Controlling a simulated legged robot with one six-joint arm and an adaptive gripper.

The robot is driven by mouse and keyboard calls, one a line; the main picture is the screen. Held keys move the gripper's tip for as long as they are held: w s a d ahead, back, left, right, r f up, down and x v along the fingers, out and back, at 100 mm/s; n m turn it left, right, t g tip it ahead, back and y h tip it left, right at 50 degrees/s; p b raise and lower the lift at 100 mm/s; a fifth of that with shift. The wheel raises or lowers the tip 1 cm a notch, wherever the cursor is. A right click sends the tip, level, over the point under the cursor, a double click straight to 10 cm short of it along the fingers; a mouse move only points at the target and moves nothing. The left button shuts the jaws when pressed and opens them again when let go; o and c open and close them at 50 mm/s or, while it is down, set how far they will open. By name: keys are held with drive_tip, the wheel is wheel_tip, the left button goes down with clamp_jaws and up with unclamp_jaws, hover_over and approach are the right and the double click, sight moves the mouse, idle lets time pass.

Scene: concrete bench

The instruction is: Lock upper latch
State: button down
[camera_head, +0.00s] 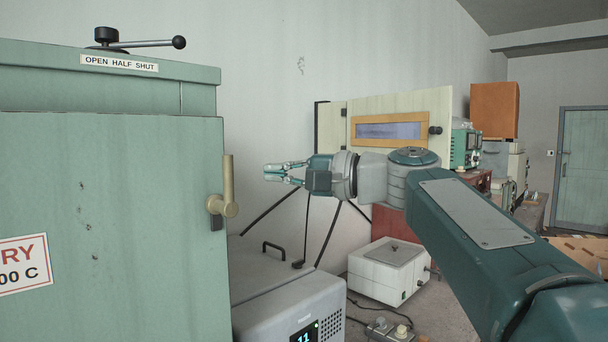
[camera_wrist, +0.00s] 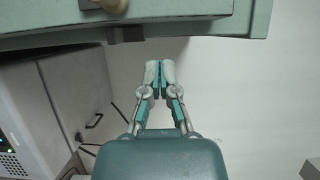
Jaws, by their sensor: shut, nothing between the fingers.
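The green cabinet (camera_head: 110,170) fills the left of the head view. A beige latch handle (camera_head: 228,180) stands upright on its round hub near the right edge of the door. Part of a beige knob (camera_wrist: 112,4) shows at the top edge of the wrist view, on the cabinet's green face. My gripper (camera_head: 268,172) is to the right of the latch in the head view, apart from it, and points left. In the wrist view its fingertips (camera_wrist: 160,66) meet with nothing between them, just below the green cabinet edge. Only one latch shows in the head view.
A black lever (camera_head: 140,43) sits on the cabinet top above an "OPEN HALF SHUT" label (camera_head: 119,63). A grey instrument (camera_head: 285,305) with a lit display stands below my gripper. A white box (camera_head: 390,270) stands farther right.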

drive_tip(key=shift+s+a, duration=1.55)
drive_tip(key=shift+a, duration=0.2)
